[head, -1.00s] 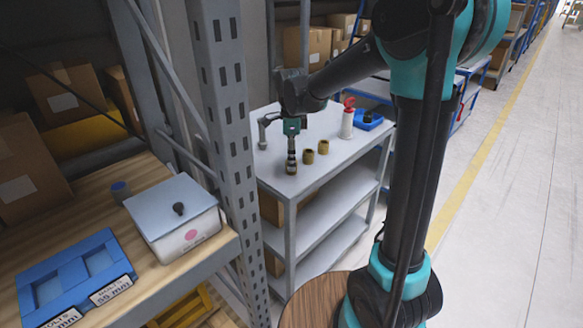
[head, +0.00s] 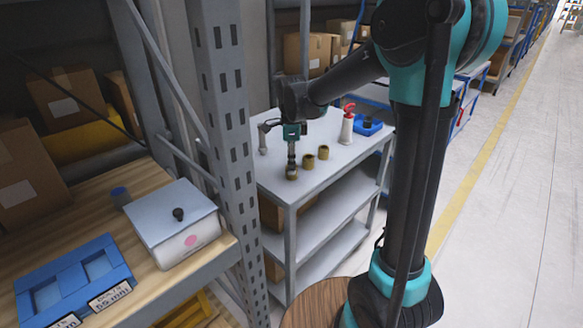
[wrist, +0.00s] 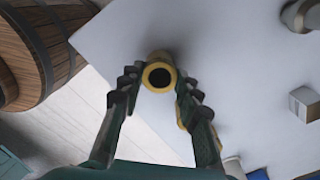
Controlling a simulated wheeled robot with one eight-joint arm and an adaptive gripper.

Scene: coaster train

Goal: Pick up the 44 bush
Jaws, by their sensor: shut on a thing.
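My gripper (head: 291,166) points down over the grey cart top, with its fingers on a small brass-coloured bush (head: 291,173). In the wrist view the bush (wrist: 159,75) shows as a yellow ring with a dark bore between the fingertips of my gripper (wrist: 160,88). The bush appears upright and at the cart surface; any gap below it cannot be told. Two similar bushes stand to its right, a near one (head: 309,161) and a farther one (head: 323,152). No size marking is readable on any of them.
The grey cart top (head: 275,178) also holds a white bottle with a red top (head: 347,125) and a blue tray (head: 368,126) at the back. A perforated rack post (head: 232,130) stands close on the left. A wooden barrel (wrist: 45,50) shows beside the cart.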

